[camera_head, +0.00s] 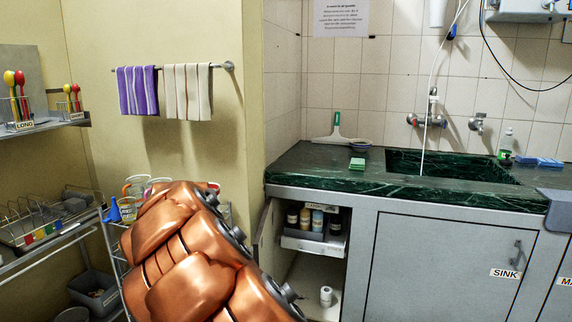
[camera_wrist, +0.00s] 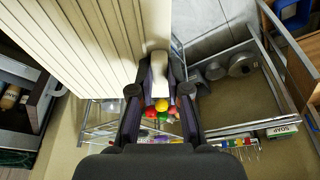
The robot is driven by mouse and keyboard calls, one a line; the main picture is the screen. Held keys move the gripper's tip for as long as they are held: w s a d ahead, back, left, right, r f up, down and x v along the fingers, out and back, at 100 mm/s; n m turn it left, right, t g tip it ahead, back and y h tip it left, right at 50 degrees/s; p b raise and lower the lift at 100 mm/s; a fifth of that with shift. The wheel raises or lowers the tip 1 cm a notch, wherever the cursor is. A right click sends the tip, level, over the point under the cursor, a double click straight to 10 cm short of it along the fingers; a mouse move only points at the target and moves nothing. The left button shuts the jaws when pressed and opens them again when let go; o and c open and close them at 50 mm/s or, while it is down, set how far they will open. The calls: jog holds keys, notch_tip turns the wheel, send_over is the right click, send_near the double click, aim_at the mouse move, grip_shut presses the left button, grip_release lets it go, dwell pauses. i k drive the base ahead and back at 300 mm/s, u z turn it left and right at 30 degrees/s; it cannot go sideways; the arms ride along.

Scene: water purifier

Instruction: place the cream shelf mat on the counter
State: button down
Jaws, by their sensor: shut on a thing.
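The cream shelf mat (camera_wrist: 65,50) fills the upper left of the wrist view as a large ribbed, slatted panel. My gripper (camera_wrist: 159,80) is at its right edge, with a pale end piece between the fingers. The gripper is shut on the mat, though the exact contact is partly hidden. In the head view my copper arm covers the lower middle, and neither the gripper nor the mat shows. The dark green marble counter (camera_head: 305,171) is at the right, around the sink.
Below, an open cabinet holds a bottle tray (camera_head: 312,244). A wire rack (camera_head: 45,232) stands left. Striped towels (camera_head: 187,92) hang on the wall.

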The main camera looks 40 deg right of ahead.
aim_at(310, 163)
jog(key=u, duration=2.8)
jog(key=k, duration=2.15)
jog(key=z, duration=2.15)
jog(key=i, duration=0.5)
